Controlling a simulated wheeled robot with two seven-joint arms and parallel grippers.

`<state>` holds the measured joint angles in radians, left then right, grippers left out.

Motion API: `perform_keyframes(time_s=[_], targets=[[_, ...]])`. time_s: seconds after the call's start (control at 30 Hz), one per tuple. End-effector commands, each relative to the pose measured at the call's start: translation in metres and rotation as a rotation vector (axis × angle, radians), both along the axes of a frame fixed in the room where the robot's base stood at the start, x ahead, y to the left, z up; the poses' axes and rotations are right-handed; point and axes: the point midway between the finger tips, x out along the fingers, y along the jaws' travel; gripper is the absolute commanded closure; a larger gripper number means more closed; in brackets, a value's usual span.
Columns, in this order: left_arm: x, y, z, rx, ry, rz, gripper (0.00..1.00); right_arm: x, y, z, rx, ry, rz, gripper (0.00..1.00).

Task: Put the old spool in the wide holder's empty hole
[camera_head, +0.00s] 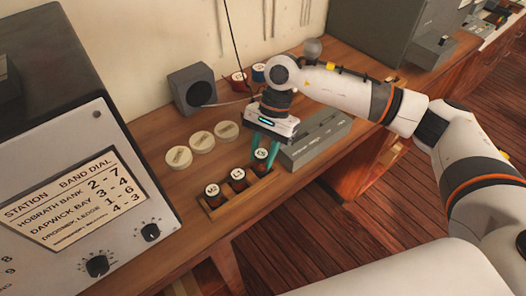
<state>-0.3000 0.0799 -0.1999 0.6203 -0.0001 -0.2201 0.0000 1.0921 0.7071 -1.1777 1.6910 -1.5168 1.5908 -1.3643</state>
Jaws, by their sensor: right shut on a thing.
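A wooden holder (216,211) lies on the bench with a row of dark spools with white labelled tops. One spool (212,191) stands at its left end and another spool (238,176) in the middle. My right gripper (264,151) points down over the right end of this holder. Its teal fingers are shut on a third spool (261,158) with a white labelled top. I cannot tell whether this spool is fully seated or slightly raised. Two more spools, a red one (238,82) and a blue-topped one (259,74), stand at the back. My left gripper is out of view.
A long grey box (317,139) lies right beside the gripper. Several pale round discs (203,143) lie left of it, with a small dark speaker (192,89) behind. A large radio set (75,185) fills the left side. The bench's front edge is close to the holder.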

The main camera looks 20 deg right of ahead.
Motion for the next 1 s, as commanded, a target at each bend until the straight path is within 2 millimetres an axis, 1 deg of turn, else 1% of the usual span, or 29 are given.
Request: perform_keyframes(time_s=[0.4, 1.0], targets=[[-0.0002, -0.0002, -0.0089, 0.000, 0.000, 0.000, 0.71, 0.0002, 0.0000, -0.0050, 0.001, -0.001, 0.000, 0.91], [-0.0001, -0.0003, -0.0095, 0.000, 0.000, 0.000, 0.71, 0.0000, -0.0001, -0.0051, 0.000, 0.000, 0.000, 0.91]])
